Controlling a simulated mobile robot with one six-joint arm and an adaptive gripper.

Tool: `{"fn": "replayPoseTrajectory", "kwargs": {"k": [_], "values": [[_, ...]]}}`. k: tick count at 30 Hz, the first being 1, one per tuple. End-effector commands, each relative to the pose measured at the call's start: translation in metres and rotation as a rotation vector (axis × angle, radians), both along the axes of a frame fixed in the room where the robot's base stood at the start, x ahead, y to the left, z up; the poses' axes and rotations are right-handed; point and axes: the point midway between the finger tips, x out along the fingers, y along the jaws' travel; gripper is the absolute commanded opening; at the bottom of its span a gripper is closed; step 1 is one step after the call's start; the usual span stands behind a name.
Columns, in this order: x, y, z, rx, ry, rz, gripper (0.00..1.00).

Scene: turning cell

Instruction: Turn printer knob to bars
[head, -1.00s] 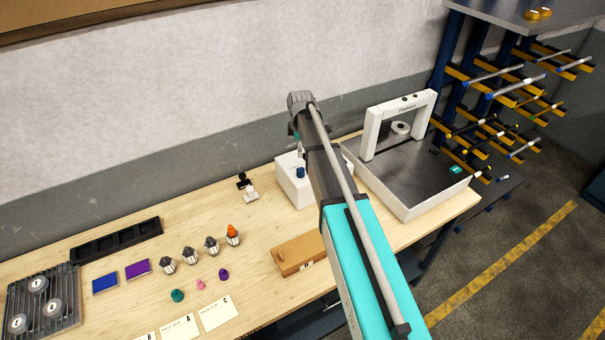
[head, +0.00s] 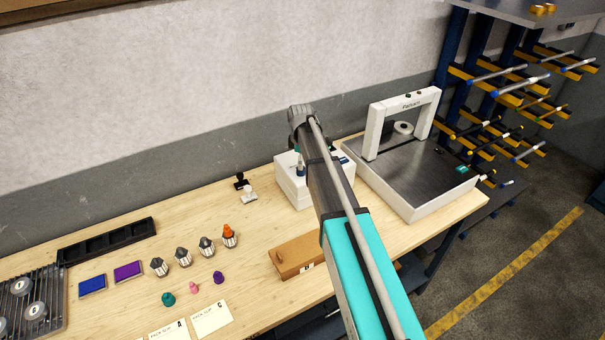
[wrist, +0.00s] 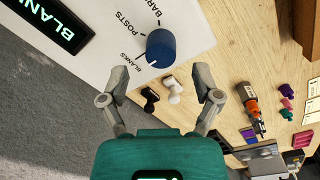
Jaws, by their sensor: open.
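The white printer box (head: 286,187) stands on the bench with its blue knob (head: 300,171) on top, partly hidden by my arm. In the wrist view the knob (wrist: 161,47) is round and blue, ringed by the words BLANKS, POSTS and BARS. A white mark on the knob's edge points toward BLANKS. The black display (wrist: 54,17) shows green-white letters starting BLANK, cut off by the frame. My gripper (wrist: 167,88) is open and empty, its fingers spread, with the knob ahead of and apart from the fingertips. In the head view my arm hides most of the gripper.
A black and a white stamp (head: 249,192) stand left of the printer. A cardboard box (head: 297,257) lies in front. A white-framed machine (head: 412,180) stands close on the right. Several nozzle-like pieces (head: 183,257) and coloured pads are farther left.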

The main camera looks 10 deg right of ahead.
Motion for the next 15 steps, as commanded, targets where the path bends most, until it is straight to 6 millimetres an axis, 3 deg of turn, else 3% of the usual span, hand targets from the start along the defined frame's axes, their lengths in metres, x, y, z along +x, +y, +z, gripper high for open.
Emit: {"fn": "replayPoseTrajectory", "kwargs": {"k": [15], "values": [[0.001,-0.001,-0.038,0.000,0.000,0.000,0.81]]}}
